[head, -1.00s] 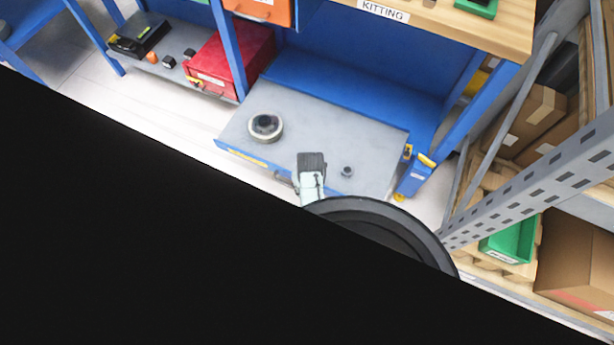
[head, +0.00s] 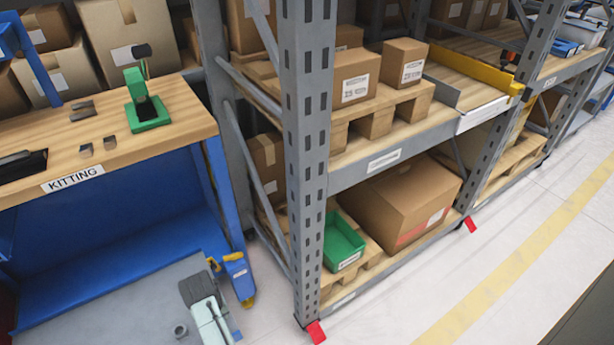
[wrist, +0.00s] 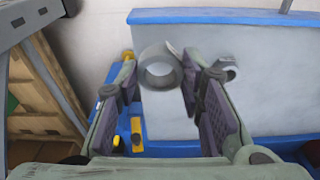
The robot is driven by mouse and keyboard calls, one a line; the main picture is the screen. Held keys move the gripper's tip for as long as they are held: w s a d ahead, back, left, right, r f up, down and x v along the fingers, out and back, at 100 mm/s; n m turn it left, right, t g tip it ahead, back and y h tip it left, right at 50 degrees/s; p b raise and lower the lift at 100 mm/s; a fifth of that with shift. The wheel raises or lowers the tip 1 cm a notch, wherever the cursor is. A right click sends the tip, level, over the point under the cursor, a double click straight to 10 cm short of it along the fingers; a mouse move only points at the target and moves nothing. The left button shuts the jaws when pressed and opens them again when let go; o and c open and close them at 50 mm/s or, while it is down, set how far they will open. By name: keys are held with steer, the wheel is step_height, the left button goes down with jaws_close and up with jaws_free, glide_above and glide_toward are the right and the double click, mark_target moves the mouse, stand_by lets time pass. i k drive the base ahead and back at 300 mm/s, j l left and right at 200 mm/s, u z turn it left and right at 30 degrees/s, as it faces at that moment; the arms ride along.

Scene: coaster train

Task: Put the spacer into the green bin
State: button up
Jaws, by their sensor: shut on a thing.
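A grey ring, which I take to be the spacer (wrist: 149,58), sits between the fingertips of my gripper (wrist: 159,72) in the wrist view. My gripper is shut on it, its fingers spread to the ring's width. In the head view my gripper (head: 198,290) is over the grey lower shelf of the blue bench, at the bottom; the spacer cannot be made out there. The green bin (head: 343,243) stands on a pallet on the rack's bottom level, right of my gripper and apart from it. It looks empty.
A small grey round part (head: 180,330) lies on the shelf beside my gripper. The rack's upright (head: 307,150) stands between bench and bin. A large carton (head: 405,200) is right of the bin. A second green holder (head: 147,113) is on the kitting bench top.

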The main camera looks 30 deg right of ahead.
mark_target(333, 248)
steer(key=k+l+z, duration=0.1)
steer(key=z, duration=0.85)
steer(key=i+l+u, duration=0.15)
steer(key=i+l, duration=0.2)
steer(key=i, duration=0.2)
steer(key=i+l+u, duration=0.1)
steer(key=i+l, duration=0.3)
steer(key=i, duration=0.15)
